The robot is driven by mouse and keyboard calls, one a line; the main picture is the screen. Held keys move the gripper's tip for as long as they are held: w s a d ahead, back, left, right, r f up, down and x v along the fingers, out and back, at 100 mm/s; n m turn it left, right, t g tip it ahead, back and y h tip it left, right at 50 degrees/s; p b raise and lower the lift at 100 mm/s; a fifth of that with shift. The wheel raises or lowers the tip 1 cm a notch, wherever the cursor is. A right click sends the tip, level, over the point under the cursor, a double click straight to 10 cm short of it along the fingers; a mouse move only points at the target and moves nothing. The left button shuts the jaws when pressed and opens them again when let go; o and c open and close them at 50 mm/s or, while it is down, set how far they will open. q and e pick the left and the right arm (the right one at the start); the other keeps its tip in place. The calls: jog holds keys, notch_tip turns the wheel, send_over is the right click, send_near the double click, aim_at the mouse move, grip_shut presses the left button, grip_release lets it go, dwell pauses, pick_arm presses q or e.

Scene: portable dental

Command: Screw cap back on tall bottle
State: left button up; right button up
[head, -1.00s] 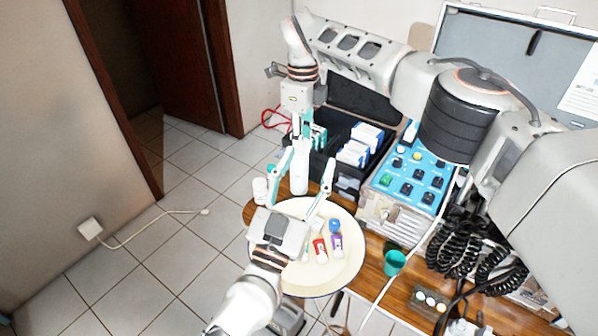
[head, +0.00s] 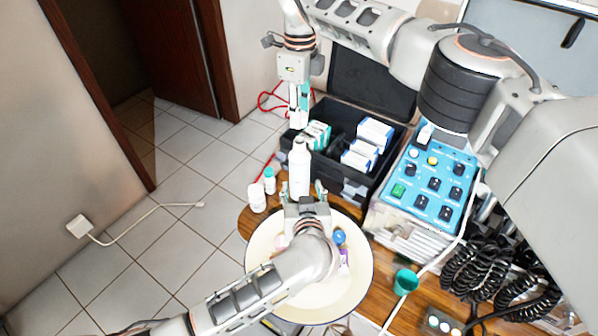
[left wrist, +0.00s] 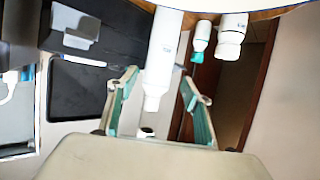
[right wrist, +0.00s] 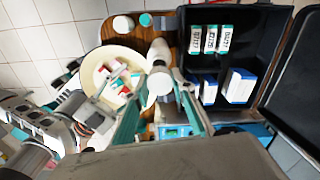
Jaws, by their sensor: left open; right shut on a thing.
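The tall white bottle (head: 300,172) stands upright at the table's back left edge, beyond the round tray. It also shows in the left wrist view (left wrist: 164,48), upside down. My left gripper (head: 303,188) is open, its fingers on either side of the bottle's lower body; contact cannot be made out. My right gripper (head: 299,117) points down above the bottle's neck, shut on a small white piece that looks like the cap (right wrist: 160,84). The cap sits over the bottle in the right wrist view; whether it touches the neck is unclear.
A white jar (head: 257,198) and a small teal-capped bottle (head: 270,181) stand left of the tall bottle. The round tray (head: 262,290) lies under my left arm. A black case (head: 345,186) with boxes is behind, and a blue control panel (head: 428,182) is at right.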

aim_at(300, 174)
pick_arm(q)
jog(key=shift+s, duration=0.15)
pick_arm(e)
jog(key=shift+s, duration=0.2)
pick_arm(q)
jog(key=x, duration=1.2)
jog(key=shift+r, duration=0.1)
jog(key=shift+c, duration=0.4)
jog(key=c, duration=1.3)
pick_arm(e)
jog(key=shift+w+f, duration=0.1)
jog(key=shift+f, duration=2.35)
